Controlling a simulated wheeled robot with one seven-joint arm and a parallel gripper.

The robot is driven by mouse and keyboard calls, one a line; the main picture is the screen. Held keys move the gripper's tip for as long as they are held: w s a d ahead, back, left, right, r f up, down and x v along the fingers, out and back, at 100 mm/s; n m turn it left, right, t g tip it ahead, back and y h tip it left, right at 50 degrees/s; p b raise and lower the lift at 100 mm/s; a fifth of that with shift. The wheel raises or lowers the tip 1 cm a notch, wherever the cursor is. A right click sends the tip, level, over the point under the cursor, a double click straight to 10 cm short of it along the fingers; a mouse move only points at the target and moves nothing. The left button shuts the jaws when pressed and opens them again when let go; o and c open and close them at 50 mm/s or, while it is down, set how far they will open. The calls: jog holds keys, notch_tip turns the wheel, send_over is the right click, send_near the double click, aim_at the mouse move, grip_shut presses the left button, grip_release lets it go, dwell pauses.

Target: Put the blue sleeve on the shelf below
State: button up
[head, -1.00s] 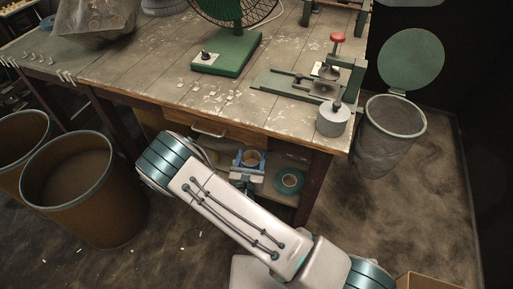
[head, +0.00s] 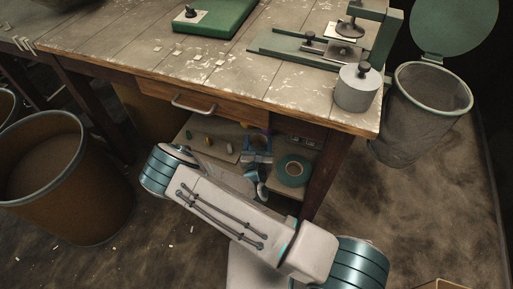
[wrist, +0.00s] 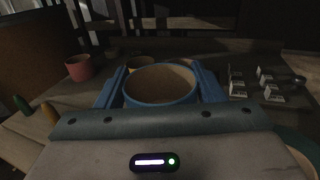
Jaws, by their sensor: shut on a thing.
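The blue sleeve (wrist: 160,101) is a short, wide ring with a tan inside, upright in the wrist view. My gripper (wrist: 160,82) has one blue finger on each side of it and is shut on it. In the head view my gripper (head: 257,153) reaches under the table top, over the lower shelf (head: 213,155), and the sleeve shows only small there. I cannot tell whether the sleeve's bottom touches the shelf, as my gripper body hides it.
A teal roll (head: 292,171) lies on the shelf to the right. A reddish pot (wrist: 79,67) stands left of the sleeve, and small white blocks (wrist: 272,92) are to its right. The drawer (head: 205,103) and table top are above. A brown bin (head: 45,185) stands at left.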

notch_tip(320, 180, down, 7)
jog(key=shift+r+b, duration=0.2)
jog(key=shift+b, duration=0.9)
jog(key=shift+f, duration=0.2)
jog(key=o, duration=1)
jog(key=shift+r, duration=0.25)
jog(key=s+p, duration=0.3)
jog(key=s, duration=0.9)
jog(key=shift+a, duration=0.2)
jog(key=shift+f, duration=0.1)
